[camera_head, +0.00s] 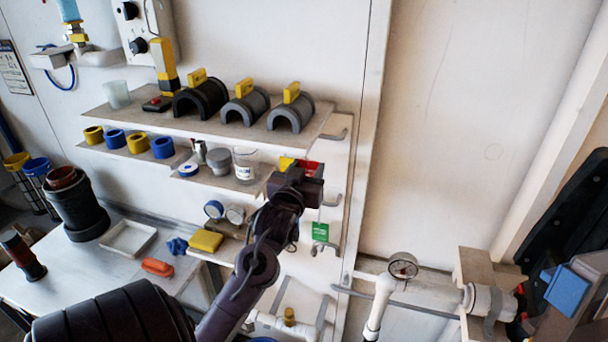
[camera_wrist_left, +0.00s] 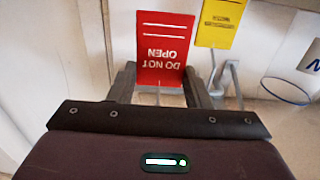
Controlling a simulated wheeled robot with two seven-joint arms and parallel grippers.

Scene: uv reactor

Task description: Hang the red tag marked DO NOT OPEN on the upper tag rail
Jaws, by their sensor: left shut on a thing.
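The red tag (camera_wrist_left: 162,48) marked DO NOT OPEN is held in my left gripper (camera_wrist_left: 160,85), its lettering upside down in the left wrist view. In the head view the red tag (camera_head: 311,169) shows just past the left gripper (camera_head: 305,180), in front of the wall panel beside the shelves. A bent grey rail end (camera_head: 336,135) sticks out at the right end of the top shelf. Another rail end (camera_head: 332,201) shows lower, right of the gripper. Which one is the upper tag rail is hard to tell. My right gripper is not in view.
A yellow tag (camera_wrist_left: 220,24) hangs close beside the red one. A green tag (camera_head: 320,232) hangs below the left gripper. A gauge (camera_head: 403,266) and white pipes are lower right.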

